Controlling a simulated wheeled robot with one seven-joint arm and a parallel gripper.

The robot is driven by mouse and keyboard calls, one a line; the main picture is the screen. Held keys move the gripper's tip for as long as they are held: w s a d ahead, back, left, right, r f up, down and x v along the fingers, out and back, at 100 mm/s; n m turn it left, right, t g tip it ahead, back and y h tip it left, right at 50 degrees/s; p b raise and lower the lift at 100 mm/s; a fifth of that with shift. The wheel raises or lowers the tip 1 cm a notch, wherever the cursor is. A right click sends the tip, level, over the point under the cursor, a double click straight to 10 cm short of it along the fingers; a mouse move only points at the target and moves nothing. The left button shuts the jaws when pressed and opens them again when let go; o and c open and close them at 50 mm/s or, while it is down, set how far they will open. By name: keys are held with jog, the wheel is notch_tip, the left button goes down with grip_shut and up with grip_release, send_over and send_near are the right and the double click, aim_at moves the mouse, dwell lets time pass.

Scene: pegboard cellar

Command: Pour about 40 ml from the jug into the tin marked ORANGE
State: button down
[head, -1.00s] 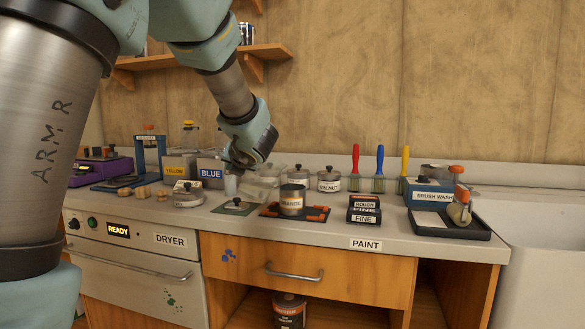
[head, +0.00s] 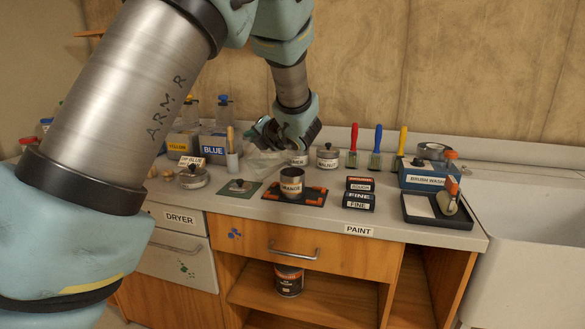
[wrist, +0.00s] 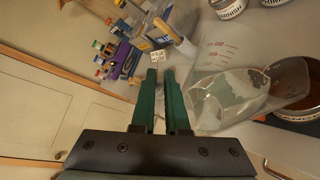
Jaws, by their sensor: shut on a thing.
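The clear jug (head: 262,163) with red measuring marks is held by my gripper (head: 260,143), above and just left of the tin marked ORANGE (head: 292,186). In the wrist view the green fingers of my gripper (wrist: 165,90) are close together beside the jug (wrist: 222,92). The jug looks tilted, its mouth end toward the tin (wrist: 305,112), with brownish colour near that end. I cannot tell whether any liquid is flowing or how full the tin is. The tin stands upright and open on a dark mat with orange corners.
A lid (head: 238,186) lies on a green mat left of the tin. Labelled tins (head: 328,157) stand behind. Sanding blocks (head: 358,198) and a roller tray (head: 437,215) are to the right.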

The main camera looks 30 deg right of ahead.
jog(key=shift+d+r+p, duration=0.15)
jog(key=shift+r+p, duration=0.2)
jog(key=shift+d+r+m+y+p, duration=0.3)
jog(key=shift+r+m+p, duration=0.1)
jog(key=shift+p, duration=0.2)
jog(key=shift+d+r+t+p, duration=0.15)
jog(key=shift+r+t+p, duration=0.15)
jog(key=shift+p, duration=0.15)
jog(key=shift+a+f+m, duration=0.1)
jog(key=shift+a+m, duration=0.2)
jog(key=shift+a, duration=0.7)
dwell(1.3)
